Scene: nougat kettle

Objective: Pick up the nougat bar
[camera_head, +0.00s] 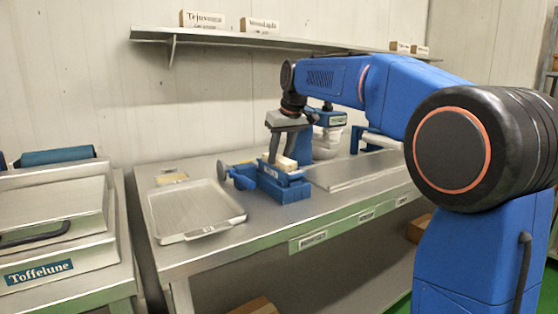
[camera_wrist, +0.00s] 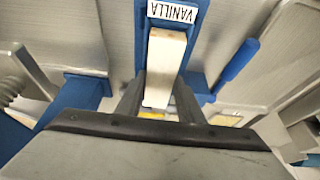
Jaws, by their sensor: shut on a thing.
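The nougat bar (camera_head: 286,164) is a pale cream block at the blue fixture (camera_head: 284,190) on the metal bench. In the wrist view the bar (camera_wrist: 164,62) runs lengthwise away from me, its near end between my two dark fingers. My gripper (camera_head: 280,148) points down from above and is shut on the bar. The fingers also show in the wrist view (camera_wrist: 160,103), one on each side of the bar. A white VANILLA label (camera_wrist: 172,12) sits on blue at the bar's far end. I cannot tell whether the bar touches the fixture's bottom.
A shallow metal tray (camera_head: 208,233) lies left of the fixture, with a small yellowish item (camera_head: 171,178) behind it. A flat metal plate (camera_head: 350,172) lies to the right. A shelf (camera_head: 250,40) runs along the wall above. A Toffelune machine (camera_head: 52,225) stands at far left.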

